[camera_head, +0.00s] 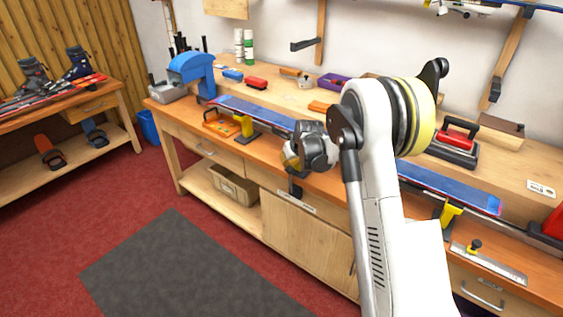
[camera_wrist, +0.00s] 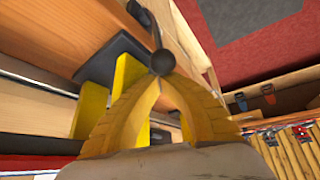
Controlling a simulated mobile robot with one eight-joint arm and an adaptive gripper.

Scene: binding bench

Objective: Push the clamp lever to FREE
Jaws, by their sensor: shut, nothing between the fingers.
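In the wrist view, a dark ball knob (camera_wrist: 162,62) sits on a thin rod that runs up toward the top of the picture; it looks like the clamp lever's end. My gripper (camera_wrist: 160,84) is shut and empty, its yellow fingertips meeting just below the knob. I cannot tell whether they touch it. In the head view my gripper (camera_head: 291,158) is at the bench's front edge, and my arm hides part of the bench. A dark part (camera_head: 296,187) shows under it at that edge, above a pale strip (camera_head: 297,201). No FREE marking is legible.
A blue ski or board (camera_head: 450,187) lies along the bench on yellow supports (camera_head: 245,126). One yellow support (camera_wrist: 124,78) on a dark base stands close to my fingers in the wrist view. A red-handled iron (camera_head: 456,140) stands at right.

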